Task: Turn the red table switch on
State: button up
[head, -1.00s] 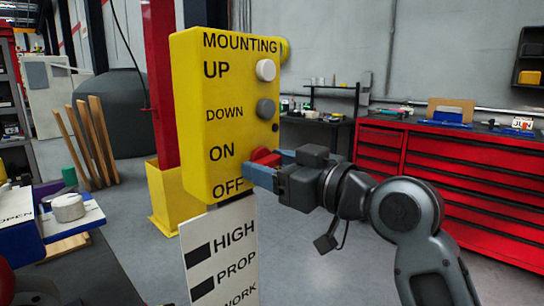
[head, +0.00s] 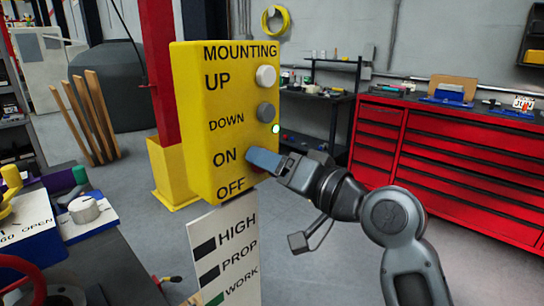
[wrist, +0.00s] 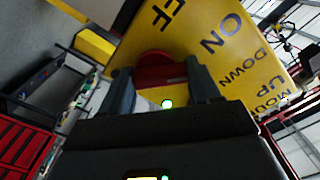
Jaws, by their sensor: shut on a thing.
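The yellow control box (head: 195,130) carries the labels MOUNTING, UP, DOWN, ON and OFF. My gripper (head: 252,158) is at its right side, level with ON, and covers most of the red switch there. In the wrist view the red switch (wrist: 157,62) sits between the two fingers of my gripper (wrist: 158,76), against the yellow face. My gripper is shut on the switch. A small green light (head: 276,129) glows on the box just above the gripper, and a green light (wrist: 167,104) also shows in the wrist view.
A white button (head: 265,76) and a grey button (head: 266,112) are above the switch. A white sign (head: 225,255) hangs below the box. A red tool cabinet (head: 455,165) stands at the right. A cluttered bench (head: 75,235) is at the left. Grey floor is free between.

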jog(key=shift+m, duration=0.4)
jog(key=o, duration=1.1)
jog(key=shift+c, duration=0.2)
jog(key=shift+d, duration=0.1)
jog(key=b+v, duration=0.1)
jog(key=v, duration=0.6)
jog(key=shift+s+d, duration=0.25)
